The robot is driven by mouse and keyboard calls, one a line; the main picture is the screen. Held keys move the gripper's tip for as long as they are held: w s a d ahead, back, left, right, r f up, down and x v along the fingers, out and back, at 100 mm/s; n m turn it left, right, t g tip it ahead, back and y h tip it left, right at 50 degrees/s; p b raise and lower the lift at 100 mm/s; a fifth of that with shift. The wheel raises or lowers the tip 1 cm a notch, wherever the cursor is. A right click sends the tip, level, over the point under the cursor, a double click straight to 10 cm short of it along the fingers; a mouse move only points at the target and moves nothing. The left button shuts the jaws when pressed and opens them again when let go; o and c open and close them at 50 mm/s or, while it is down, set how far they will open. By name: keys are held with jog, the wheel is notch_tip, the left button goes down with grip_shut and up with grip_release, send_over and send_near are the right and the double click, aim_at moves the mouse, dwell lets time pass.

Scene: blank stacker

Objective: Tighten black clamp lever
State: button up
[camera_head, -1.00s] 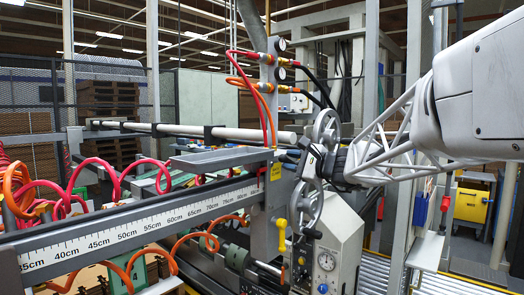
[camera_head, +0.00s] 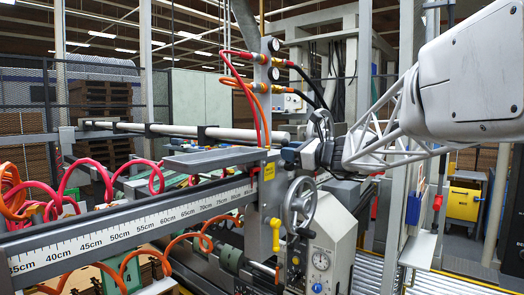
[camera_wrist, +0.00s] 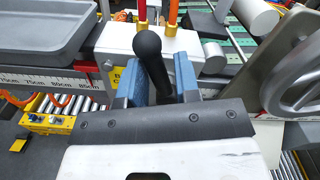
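The black clamp lever (camera_wrist: 149,48) has a round knob and a thick stem, and stands in the middle of the wrist view. My gripper (camera_wrist: 160,82) has two blue fingers, one on each side of the lever's stem. The gaps look narrow, and I cannot tell whether the fingers press on it. The lever's base is hidden behind the gripper's dark front plate. In the head view my gripper (camera_head: 291,153) is at the end of the grey tray, above the front handwheel; I cannot make out the lever there.
A spoked handwheel (camera_head: 300,203) is just below my gripper, and one shows close on the right in the wrist view (camera_wrist: 300,85). A grey tray (camera_head: 222,158), red and orange hoses (camera_head: 262,100) and gauges are nearby. The grey box (camera_head: 325,235) carries a dial.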

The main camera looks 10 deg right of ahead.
jog(key=s+d+m, duration=0.4)
jog(key=s+d, duration=0.1)
jog(key=d, duration=0.2)
jog(key=shift+d+r, duration=0.15)
jog(key=shift+d, duration=0.2)
dwell(1.4)
jog(key=shift+s, duration=0.1)
jog(key=s+a+f+n+g+h, duration=0.2)
jog(key=s+a+f+n+g, duration=0.25)
jog(key=s+f+n, duration=0.35)
jog(key=s+a+f+n+g+h, duration=0.25)
jog(key=s+a+f+n, duration=0.2)
jog(key=s+f, duration=0.4)
jog(key=s+d+f+n+g+h, duration=0.1)
jog(key=s+f+n+h, duration=0.3)
jog(key=s, duration=0.7)
jog(key=s+d+f+n+g+h, duration=0.2)
jog(key=s+f+n+h, duration=0.2)
jog(key=s+f+n, duration=0.5)
jog(key=shift+s+f+n, duration=0.2)
jog(key=shift+s+n, duration=0.65)
jog(key=shift+s, duration=0.55)
